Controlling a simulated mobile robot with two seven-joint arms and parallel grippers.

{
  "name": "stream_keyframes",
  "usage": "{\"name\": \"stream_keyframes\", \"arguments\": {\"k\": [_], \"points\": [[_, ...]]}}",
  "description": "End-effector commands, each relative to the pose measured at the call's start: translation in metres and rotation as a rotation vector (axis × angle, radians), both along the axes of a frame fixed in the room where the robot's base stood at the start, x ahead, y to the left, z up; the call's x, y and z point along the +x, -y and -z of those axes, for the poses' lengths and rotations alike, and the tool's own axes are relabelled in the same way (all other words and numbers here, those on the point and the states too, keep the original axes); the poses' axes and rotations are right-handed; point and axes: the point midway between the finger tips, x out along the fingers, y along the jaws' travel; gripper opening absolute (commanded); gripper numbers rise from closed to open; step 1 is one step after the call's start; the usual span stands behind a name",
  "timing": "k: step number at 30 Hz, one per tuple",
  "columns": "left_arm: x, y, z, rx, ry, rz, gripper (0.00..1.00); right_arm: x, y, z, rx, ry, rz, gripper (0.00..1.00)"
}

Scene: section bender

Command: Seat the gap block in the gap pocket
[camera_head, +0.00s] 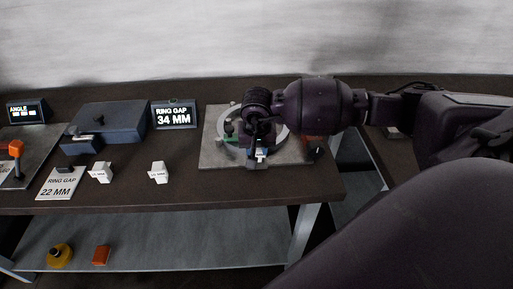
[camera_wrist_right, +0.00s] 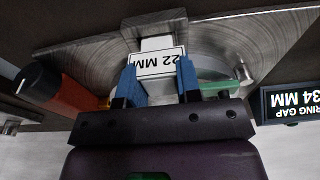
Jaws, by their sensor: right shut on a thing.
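My right gripper (camera_head: 258,152) is over the ring plate and mostly hides what it holds there. In the right wrist view its blue-padded fingers (camera_wrist_right: 158,82) are shut on a white gap block (camera_wrist_right: 158,62) labelled "22 MM". The block is over the metal plate (camera_wrist_right: 80,50), in front of a grey raised piece (camera_wrist_right: 155,22). I cannot tell whether the block touches the plate or sits in the gap pocket, which I cannot make out. In the head view a pale ring (camera_head: 284,128) shows around the gripper on the plate (camera_head: 212,155). My left gripper is not in view.
Two white blocks (camera_head: 101,172) (camera_head: 158,172) stand on the bench, left of the plate, by a "RING GAP 22 MM" card (camera_head: 58,188). A display (camera_head: 174,116) reads "RING GAP 34 MM". A red-orange handle (camera_wrist_right: 75,92) and a green bar (camera_wrist_right: 220,86) flank the gripper.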

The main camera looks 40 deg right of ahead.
Motion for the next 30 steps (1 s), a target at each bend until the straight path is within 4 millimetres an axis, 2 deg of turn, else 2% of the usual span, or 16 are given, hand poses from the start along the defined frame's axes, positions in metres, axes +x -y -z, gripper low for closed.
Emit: {"name": "stream_keyframes", "arguments": {"k": [3,4,9,20,23,30], "points": [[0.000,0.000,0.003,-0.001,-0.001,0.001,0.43,0.000,0.000,0.004,-0.001,-0.001,0.000,0.07],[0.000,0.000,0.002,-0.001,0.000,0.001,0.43,0.000,0.000,0.004,0.000,0.000,0.000,0.34],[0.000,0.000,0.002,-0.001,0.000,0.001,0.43,0.000,0.000,0.003,0.000,0.000,0.000,0.57],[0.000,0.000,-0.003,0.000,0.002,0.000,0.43,0.000,0.000,-0.003,0.000,0.001,0.000,0.57],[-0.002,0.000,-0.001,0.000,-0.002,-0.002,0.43,-0.001,0.000,-0.014,-0.001,0.004,-0.001,0.57],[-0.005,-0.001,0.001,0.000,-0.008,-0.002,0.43,-0.006,-0.004,-0.059,-0.002,0.005,-0.002,0.57]]}}
